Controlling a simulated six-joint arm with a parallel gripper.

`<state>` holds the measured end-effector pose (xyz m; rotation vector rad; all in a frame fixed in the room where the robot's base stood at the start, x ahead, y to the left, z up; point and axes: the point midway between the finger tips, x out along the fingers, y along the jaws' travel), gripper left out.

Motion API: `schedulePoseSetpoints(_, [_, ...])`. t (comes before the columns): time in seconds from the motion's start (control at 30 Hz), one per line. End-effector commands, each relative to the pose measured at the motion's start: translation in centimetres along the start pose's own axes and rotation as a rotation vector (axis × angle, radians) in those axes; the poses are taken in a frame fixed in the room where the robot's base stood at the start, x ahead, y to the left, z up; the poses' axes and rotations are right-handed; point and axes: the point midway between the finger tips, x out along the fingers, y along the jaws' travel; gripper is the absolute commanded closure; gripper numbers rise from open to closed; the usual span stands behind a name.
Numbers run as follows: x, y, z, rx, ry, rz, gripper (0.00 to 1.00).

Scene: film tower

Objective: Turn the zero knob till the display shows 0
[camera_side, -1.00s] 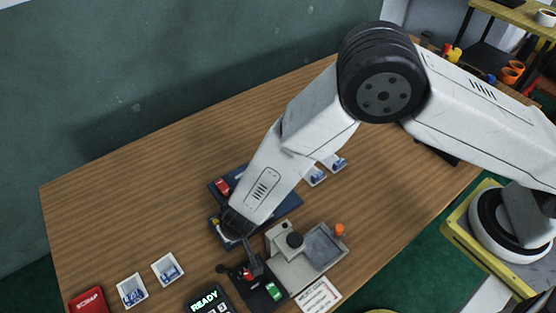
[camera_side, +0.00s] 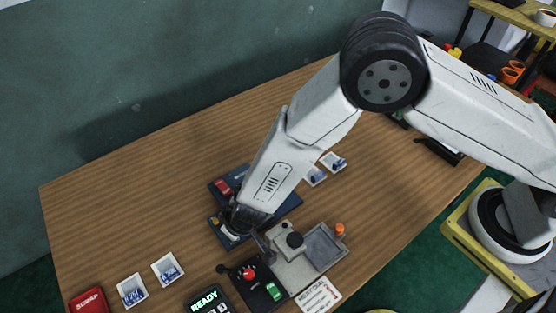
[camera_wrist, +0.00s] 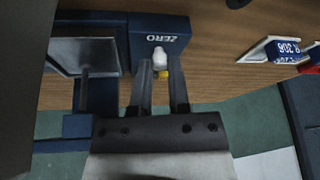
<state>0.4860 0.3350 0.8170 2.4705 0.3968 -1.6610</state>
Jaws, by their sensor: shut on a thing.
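The zero knob (camera_wrist: 160,57) is a small white knob below an upside-down ZERO label on a blue unit (camera_wrist: 154,28) in the wrist view. My gripper (camera_wrist: 162,65) has its two dark fingers on either side of the knob, shut on it. In the side view my gripper (camera_side: 250,228) is at the front of the blue unit (camera_side: 290,203), and my wrist hides much of that unit. A black box (camera_side: 207,301) reads READY at the bottom edge. I cannot make out a numeric reading on the blue unit.
A grey fixture (camera_side: 285,265) with a tray and orange knob stands just right of my gripper. White trays (camera_side: 168,270) and a red SCRAP bin (camera_side: 88,300) lie left; the back-left table is clear.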

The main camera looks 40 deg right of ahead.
Motion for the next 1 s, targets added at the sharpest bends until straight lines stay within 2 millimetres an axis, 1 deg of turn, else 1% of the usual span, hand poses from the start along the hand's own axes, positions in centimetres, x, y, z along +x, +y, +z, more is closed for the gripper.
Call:
schedulePoseSetpoints(0.07, [-0.1, -0.1, -0.1, 0.001, 0.001, -0.002, 1.0])
schedulePoseSetpoints(0.1, [-0.1, -0.1, -0.1, 0.001, 0.001, -0.002, 0.76])
schedulePoseSetpoints(0.17, [-0.1, -0.1, -0.1, 0.001, 0.001, -0.002, 0.56])
schedulePoseSetpoints(0.2, [-0.1, -0.1, -0.1, 0.001, 0.001, -0.002, 0.44])
schedulePoseSetpoints(0.67, [-0.3, -0.1, -0.1, 0.002, 0.001, 0.0, 0.44])
schedulePoseSetpoints(0.83, [-1.1, -0.1, -0.1, 0.002, 0.002, 0.0, 0.44])
schedulePoseSetpoints(1.0, [-2.6, -0.1, -0.1, 0.002, 0.002, -0.001, 0.44])
